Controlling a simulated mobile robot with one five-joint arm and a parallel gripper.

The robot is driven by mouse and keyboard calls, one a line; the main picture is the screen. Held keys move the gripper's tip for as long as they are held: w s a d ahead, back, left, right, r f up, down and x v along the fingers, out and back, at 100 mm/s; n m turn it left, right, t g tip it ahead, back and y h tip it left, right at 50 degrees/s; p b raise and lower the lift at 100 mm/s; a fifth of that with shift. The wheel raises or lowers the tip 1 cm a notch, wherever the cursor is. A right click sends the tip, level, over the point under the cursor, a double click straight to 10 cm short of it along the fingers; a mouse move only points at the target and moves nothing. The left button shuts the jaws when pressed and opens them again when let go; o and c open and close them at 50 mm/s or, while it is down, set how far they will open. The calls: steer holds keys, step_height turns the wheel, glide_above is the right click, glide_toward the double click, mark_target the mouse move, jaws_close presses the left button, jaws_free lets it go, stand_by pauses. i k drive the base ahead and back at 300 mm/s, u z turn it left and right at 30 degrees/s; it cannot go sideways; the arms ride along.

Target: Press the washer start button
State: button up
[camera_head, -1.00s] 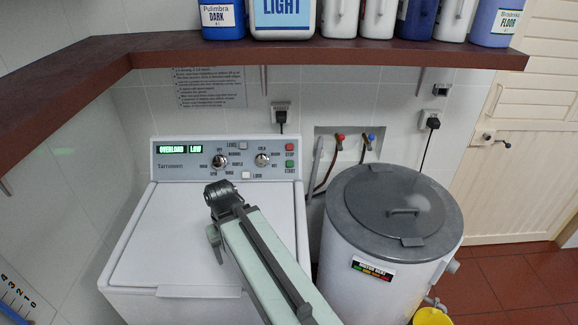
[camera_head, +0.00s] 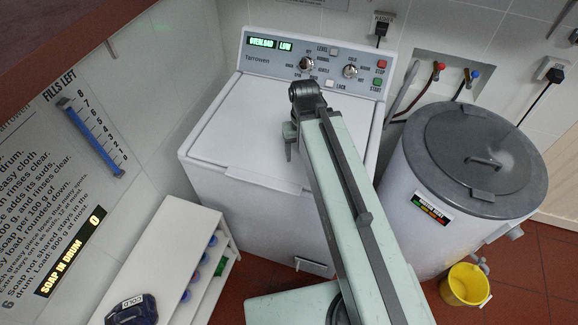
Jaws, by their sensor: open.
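The washer (camera_head: 270,115) is a white top-loader with its lid shut. Its grey panel at the back carries a green START button (camera_head: 376,83) at the right end, just below a red STOP button (camera_head: 381,65). The green display (camera_head: 268,43) reads "OVERLOAD" and "LOW". My pale green arm reaches up over the lid's right part. My gripper (camera_head: 290,145) hangs at the arm's far end, above the lid, in front of and left of the START button and apart from it. It is open; its fingers are mostly hidden by the arm.
A white drum with a grey lid (camera_head: 475,150) stands right of the washer. A yellow bucket (camera_head: 466,285) is on the red floor. A white shelf unit (camera_head: 165,250) stands at lower left. Red and blue taps (camera_head: 440,67) are behind.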

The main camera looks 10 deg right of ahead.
mark_target(377, 81)
steer(key=u, duration=1.25)
steer(key=k, duration=1.2)
steer(key=z, duration=0.6)
steer(key=i, duration=1)
steer(key=u, duration=0.05)
